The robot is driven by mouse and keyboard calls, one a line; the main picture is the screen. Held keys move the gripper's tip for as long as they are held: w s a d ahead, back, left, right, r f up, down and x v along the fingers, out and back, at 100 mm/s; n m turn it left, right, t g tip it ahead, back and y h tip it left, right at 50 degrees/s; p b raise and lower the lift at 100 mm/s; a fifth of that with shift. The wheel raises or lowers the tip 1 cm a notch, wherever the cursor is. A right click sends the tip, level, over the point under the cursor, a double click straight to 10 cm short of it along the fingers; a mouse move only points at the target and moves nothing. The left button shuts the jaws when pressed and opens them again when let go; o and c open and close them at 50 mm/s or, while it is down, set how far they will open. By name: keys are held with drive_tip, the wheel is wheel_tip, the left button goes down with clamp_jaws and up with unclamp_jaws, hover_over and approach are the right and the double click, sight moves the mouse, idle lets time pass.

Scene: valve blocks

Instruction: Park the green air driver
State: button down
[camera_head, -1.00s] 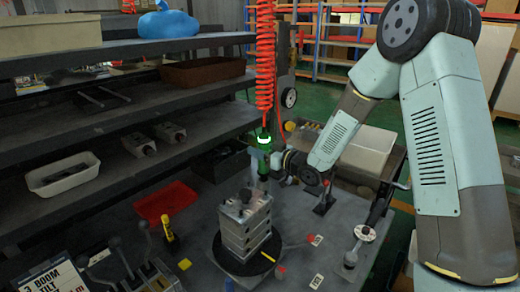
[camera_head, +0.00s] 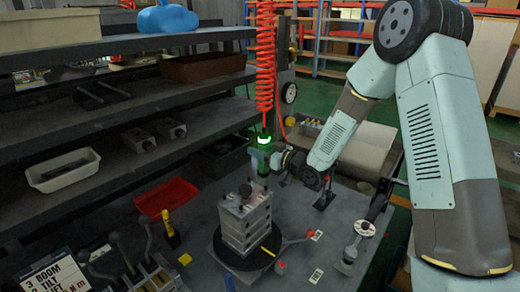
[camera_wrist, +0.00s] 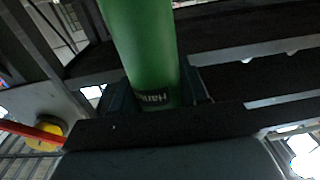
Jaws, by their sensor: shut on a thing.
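The green air driver (camera_head: 264,143) hangs upright below a coiled red hose (camera_head: 264,60), with a bright green glowing band near its top. My gripper (camera_head: 275,161) is shut on its body from the right. In the wrist view the green driver body (camera_wrist: 143,45) rises from between the jaws (camera_wrist: 155,100), and dark lettering shows at its base. The driver's lower end is behind the stacked metal valve block (camera_head: 246,222), and I cannot tell how far it is from the block. No holder for the driver is clearly identifiable.
The valve block stands on a black round turntable (camera_head: 226,256) on the grey bench. Levers (camera_head: 122,250) stand at front left, near a red tray (camera_head: 166,198) and a yellow bottle (camera_head: 169,226). Shelves (camera_head: 120,120) fill the left. A post with a round top (camera_head: 364,229) stands at right.

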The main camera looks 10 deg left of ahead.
drive_tip(key=shift+f, duration=0.35)
idle(0.3)
drive_tip(key=shift+c, duration=2.4)
unclamp_jaws()
drive_tip(key=shift+d, duration=0.1)
drive_tip(key=v, duration=1.3)
drive_tip(key=shift+d, duration=0.3)
drive_tip(key=shift+s+f, duration=0.1)
drive_tip(key=shift+s, duration=0.05)
